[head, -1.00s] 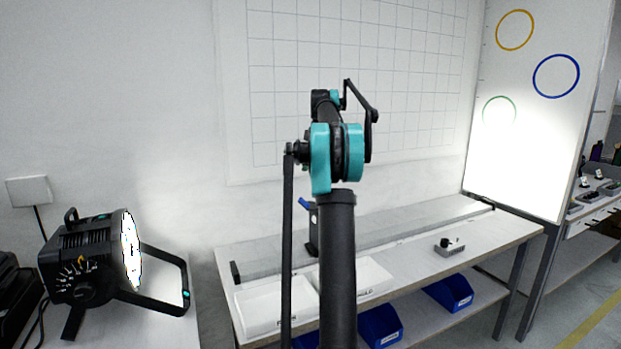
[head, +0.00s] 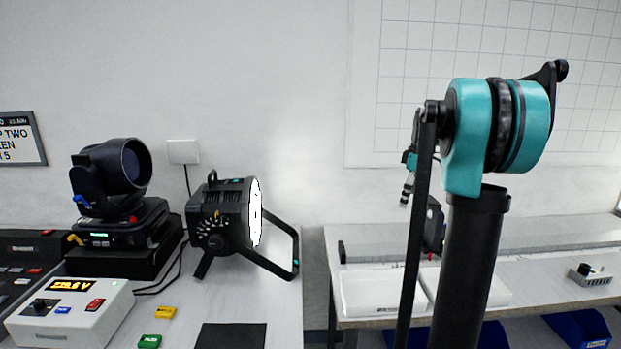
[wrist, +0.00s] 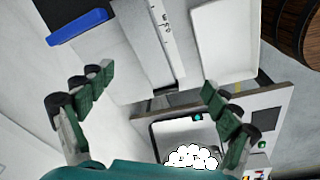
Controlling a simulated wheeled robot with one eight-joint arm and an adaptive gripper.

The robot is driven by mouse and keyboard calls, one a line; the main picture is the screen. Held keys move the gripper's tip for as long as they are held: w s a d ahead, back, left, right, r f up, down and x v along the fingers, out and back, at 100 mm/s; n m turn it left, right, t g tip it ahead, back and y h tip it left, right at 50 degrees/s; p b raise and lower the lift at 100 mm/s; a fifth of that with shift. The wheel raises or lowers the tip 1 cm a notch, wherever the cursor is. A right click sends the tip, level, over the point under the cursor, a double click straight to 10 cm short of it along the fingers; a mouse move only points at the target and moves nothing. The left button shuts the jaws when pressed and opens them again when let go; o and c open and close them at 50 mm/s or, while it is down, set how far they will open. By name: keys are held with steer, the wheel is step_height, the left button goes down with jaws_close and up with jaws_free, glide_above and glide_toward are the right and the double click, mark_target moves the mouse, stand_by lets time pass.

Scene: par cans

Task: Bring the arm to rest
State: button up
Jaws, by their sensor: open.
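My gripper (wrist: 158,92) is open in the wrist view, its two green fingers wide apart with nothing held between them. In the head view my gripper (head: 406,190) shows small and partly hidden behind my arm's upright links. My arm (head: 495,130), black and teal, stands at the right of the head view, in front of the bench. A black par can (head: 222,215) with a glowing white face sits on the left table, left of my arm and apart from it. Its bright face (wrist: 190,156) also seems to show low in the wrist view.
White trays (head: 372,308) lie on the bench behind my arm. A moving-head lamp (head: 110,180) and a white power box (head: 70,315) stand on the left table. Blue bins (head: 578,328) sit below the bench. A gap separates the two tables.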

steer(key=s+a+f+m+t, duration=0.1)
steer(key=s+a+f+m, duration=0.3)
steer(key=s+f, duration=0.3)
steer(key=s+a+f+m+t, duration=0.1)
steer(key=s+a+f+m, duration=0.3)
steer(key=s+f, duration=0.4)
steer(key=s+a+f+m+t+h, duration=0.1)
steer(key=s+a+f+m, duration=0.2)
steer(key=s+f, duration=0.5)
steer(key=s+a, duration=0.1)
steer(key=s, duration=0.6)
steer(key=shift+s+a+m, duration=0.35)
steer(key=shift+a+m, duration=0.05)
